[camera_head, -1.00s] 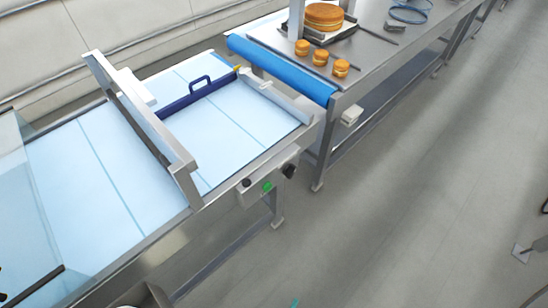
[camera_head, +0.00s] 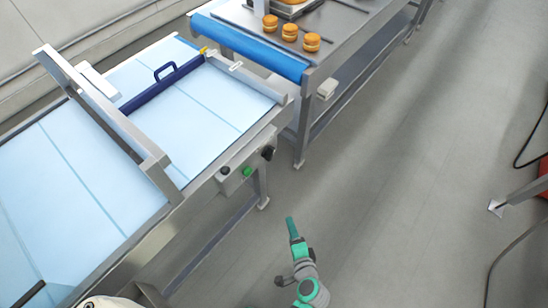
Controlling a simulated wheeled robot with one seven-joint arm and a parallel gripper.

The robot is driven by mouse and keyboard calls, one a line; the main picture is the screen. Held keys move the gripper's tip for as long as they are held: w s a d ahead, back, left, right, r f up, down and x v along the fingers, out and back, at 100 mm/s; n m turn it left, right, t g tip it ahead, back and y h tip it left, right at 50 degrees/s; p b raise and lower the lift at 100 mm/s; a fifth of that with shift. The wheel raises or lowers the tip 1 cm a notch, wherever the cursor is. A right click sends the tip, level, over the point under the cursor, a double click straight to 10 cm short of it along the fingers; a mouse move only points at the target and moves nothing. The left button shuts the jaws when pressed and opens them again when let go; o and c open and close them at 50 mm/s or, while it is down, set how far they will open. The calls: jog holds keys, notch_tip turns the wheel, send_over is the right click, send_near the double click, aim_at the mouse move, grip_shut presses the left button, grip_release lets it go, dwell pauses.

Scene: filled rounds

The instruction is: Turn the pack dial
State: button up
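A control box (camera_head: 244,166) is fixed to the near side of the conveyor. It carries a black round control (camera_head: 225,170) at left, a green button (camera_head: 247,171) in the middle and a larger black knob (camera_head: 267,153) at its right end. No label is readable, so I cannot tell for sure which is the pack dial; the right knob looks most like a dial. My gripper (camera_head: 291,228), teal at its tip, is over the floor, below and right of the box in the picture, apart from it. Its finger opening cannot be made out.
The pale blue conveyor belt (camera_head: 75,190) has a metal arch (camera_head: 105,105) and a dark blue bar with a handle (camera_head: 165,88) across it. A steel table (camera_head: 345,25) with several filled rounds (camera_head: 289,32) stands beyond.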

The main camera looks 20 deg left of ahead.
jog(key=w+a+r+m+y, duration=0.1)
jog(key=w+a+r+y, duration=0.2)
jog(key=w+r+y, duration=0.45)
jog(key=n+g+y, duration=0.2)
jog(key=g+y, duration=0.1)
jog(key=y, duration=0.1)
send_near(272, 156)
jog(key=x, duration=0.8)
jog(key=shift+w+a+r, duration=0.1)
jog(key=shift+w+a, duration=0.05)
jog(key=shift+a, duration=0.25)
jog(key=c, duration=1.1)
